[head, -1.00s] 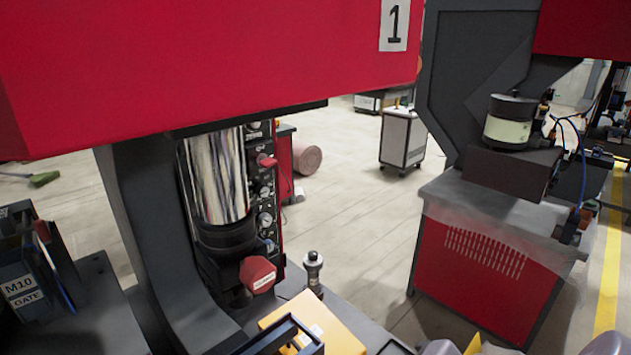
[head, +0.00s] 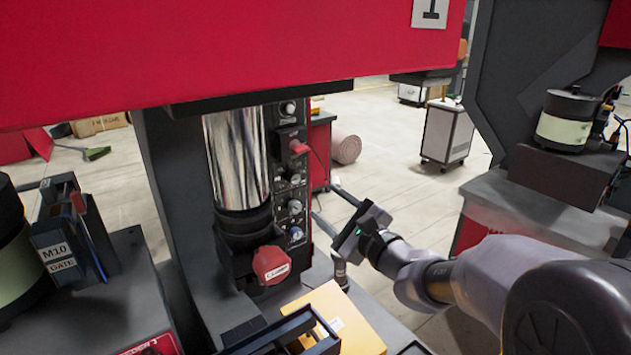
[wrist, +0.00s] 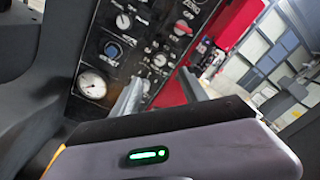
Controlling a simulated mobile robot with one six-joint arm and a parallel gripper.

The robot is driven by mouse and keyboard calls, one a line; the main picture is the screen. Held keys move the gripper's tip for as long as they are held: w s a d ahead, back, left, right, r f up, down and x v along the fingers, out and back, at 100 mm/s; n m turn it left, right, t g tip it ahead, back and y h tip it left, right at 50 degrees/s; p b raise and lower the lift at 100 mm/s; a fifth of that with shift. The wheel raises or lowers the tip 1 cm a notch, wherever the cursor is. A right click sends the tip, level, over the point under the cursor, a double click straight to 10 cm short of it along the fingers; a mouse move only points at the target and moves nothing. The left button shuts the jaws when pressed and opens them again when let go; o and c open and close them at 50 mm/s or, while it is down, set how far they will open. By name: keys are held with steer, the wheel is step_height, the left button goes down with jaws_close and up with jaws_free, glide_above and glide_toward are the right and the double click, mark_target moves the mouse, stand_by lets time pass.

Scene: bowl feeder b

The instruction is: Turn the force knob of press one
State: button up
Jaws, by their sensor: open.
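Press one carries a big red head (head: 200,50) with a "1" plate (head: 430,12). Its dark control panel (head: 272,150) stands beside the shiny cylinder and bears several knobs and dials. In the wrist view the blue knob (wrist: 112,49) and white gauge (wrist: 92,84) are left of my fingers. The labels are too small to read, so I cannot tell which is the force knob. My gripper (head: 324,200) is open and empty, right of the panel, its fingers pointing towards it, apart from the knobs.
A red knob-like part (head: 271,264) juts out below the cylinder. A yellow box (head: 340,318) and a small upright post (head: 340,272) stand on the bench below my arm. A second press stands at right.

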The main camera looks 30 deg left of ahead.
mark_target(296, 179)
steer(key=x, duration=1.2)
steer(key=shift+w+a+b, duration=0.2)
steer(key=shift+a+b, duration=0.1)
steer(key=shift+a, duration=0.05)
jaws_close()
steer(key=m+p, duration=0.4)
steer(key=m, duration=0.1)
steer(key=shift+r+p, duration=0.15)
steer(key=shift+p, duration=0.25)
steer(key=m+p, duration=0.3)
steer(key=shift+m, duration=0.4)
